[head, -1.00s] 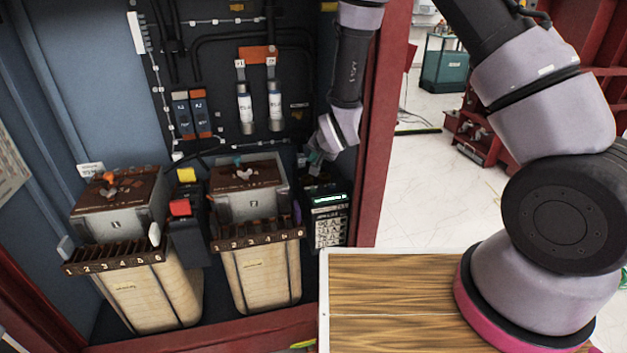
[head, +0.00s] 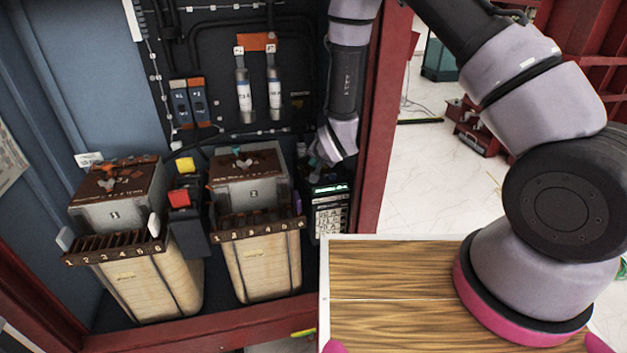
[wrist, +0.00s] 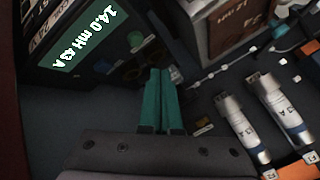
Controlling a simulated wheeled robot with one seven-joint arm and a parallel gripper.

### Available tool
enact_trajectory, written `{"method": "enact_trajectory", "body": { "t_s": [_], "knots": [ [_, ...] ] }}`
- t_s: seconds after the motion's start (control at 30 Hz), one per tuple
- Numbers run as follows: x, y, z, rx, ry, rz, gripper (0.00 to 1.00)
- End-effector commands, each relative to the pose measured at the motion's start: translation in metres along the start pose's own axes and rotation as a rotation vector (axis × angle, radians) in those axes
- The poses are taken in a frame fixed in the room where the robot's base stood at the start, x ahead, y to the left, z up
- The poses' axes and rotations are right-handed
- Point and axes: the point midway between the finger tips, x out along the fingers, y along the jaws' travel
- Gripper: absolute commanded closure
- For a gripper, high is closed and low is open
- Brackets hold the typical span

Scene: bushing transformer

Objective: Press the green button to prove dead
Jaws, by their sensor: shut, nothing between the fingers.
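The tester unit (head: 331,222) stands in the lower right of the cabinet, with a lit green display and a pale keypad. In the wrist view its display (wrist: 88,38) is large at the upper left and tilted. My gripper (head: 317,160) is just above the unit in the head view. In the wrist view my gripper (wrist: 160,74) has its teal fingers shut together and empty. Small dark round parts (wrist: 134,70) lie beside the fingertips.
Two transformers (head: 132,278) (head: 260,262) stand left of the tester, with a dark box with a red button (head: 179,198) between them. Two silver fuses (head: 274,95) are on the back panel. The red cabinet frame (head: 377,150) is close right of my arm.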

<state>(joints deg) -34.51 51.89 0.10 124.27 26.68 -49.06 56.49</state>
Motion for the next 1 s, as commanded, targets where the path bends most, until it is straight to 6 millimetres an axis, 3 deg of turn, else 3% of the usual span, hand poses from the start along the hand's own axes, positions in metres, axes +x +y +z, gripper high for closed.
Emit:
{"method": "enact_trajectory", "body": {
  "t_s": [0.3,1.0],
  "knots": [
    [0.021,0.016,0.015,0.0,0.0,0.001,1.0],
    [0.023,0.017,0.017,0.0,0.0,0.0,1.0]
  ]
}}
